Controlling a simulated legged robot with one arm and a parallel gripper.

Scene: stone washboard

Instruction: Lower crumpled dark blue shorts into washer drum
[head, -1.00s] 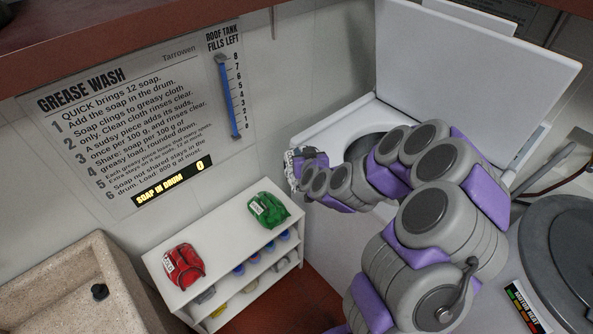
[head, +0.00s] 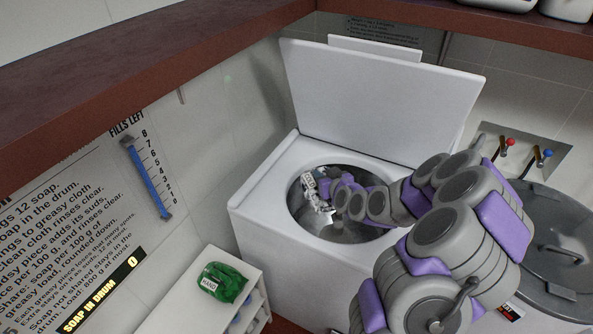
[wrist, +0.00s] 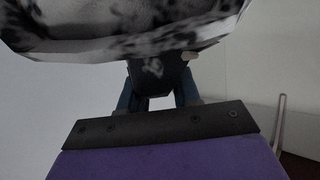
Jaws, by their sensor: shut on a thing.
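The washer (head: 262,205) stands with its lid (head: 375,95) raised and its round metal drum (head: 345,235) open. My gripper (head: 328,188) is over the drum mouth, toward its left side. It is shut on a crumpled cloth piece, the shorts (head: 314,194), which look pale grey with dark blotches rather than plain dark blue. A small white lettered tag shows on them. In the wrist view the cloth (wrist: 120,35) fills the top, with a darker part between the fingers (wrist: 158,82). The drum floor below is partly hidden by my arm, and I cannot tell if the cloth touches the drum.
A green bundle with a tag (head: 222,283) lies on a white shelf unit (head: 185,315) at the lower left. A grey round-lidded vessel (head: 555,235) stands right of the washer. The wall sign's soap counter (head: 103,293) reads 0. A red-brown ledge (head: 130,80) runs overhead.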

